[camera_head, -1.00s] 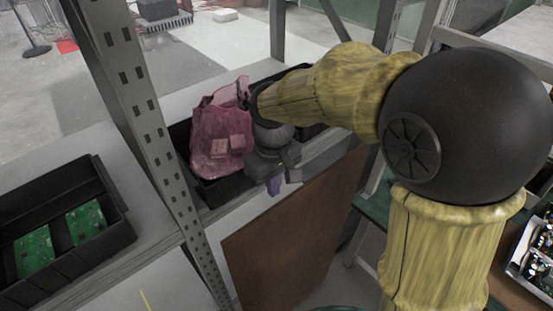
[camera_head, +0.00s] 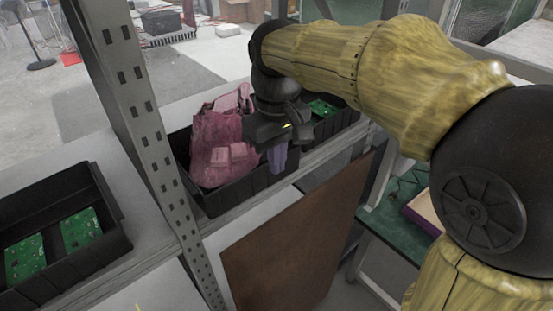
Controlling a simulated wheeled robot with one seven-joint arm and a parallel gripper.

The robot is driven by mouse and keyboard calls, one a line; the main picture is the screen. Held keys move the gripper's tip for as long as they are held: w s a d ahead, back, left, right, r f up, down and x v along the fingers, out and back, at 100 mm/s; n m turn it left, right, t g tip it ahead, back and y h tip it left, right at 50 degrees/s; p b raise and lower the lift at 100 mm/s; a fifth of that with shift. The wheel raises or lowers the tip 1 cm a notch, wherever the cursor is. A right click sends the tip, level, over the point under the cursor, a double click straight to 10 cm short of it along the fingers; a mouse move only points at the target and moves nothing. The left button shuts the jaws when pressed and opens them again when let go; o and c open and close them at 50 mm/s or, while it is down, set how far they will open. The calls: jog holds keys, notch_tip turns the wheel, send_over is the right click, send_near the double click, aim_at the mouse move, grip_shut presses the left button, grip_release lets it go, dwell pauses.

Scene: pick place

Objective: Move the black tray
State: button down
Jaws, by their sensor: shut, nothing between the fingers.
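A black tray (camera_head: 226,196) stands on the shelf right of the metal post, with a crumpled pink bag (camera_head: 218,145) inside. A second black tray (camera_head: 102,250) on the left shelf holds green circuit boards (camera_head: 80,229). A third black tray (camera_head: 345,118), partly hidden behind my arm, also holds a green board. Which black tray the task means, I cannot tell. My gripper (camera_head: 277,157) points down at the front right edge of the middle tray, its fingers shut and empty. Whether it touches the rim, I cannot tell.
A grey slotted metal post (camera_head: 140,120) rises between the left and middle trays. A brown board (camera_head: 295,245) leans below the shelf front. A green-topped table (camera_head: 395,215) is at the right. The shelf front (camera_head: 325,150) has little free room.

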jog(key=s+d+f+m+t+b, duration=0.1)
jog(key=d+f+m, duration=0.3)
jog(key=d+f, duration=0.5)
jog(key=s+d+f+m+t+b, duration=0.1)
jog(key=s+d+f+m+b, duration=0.2)
jog(key=d+f, duration=0.7)
notch_tip(320, 180, down, 5)
jog(key=shift+s+d+m+t, duration=0.15)
jog(key=shift+s+m+t, duration=0.15)
jog(key=shift+s+m, duration=0.45)
jog(key=shift+w, duration=0.1)
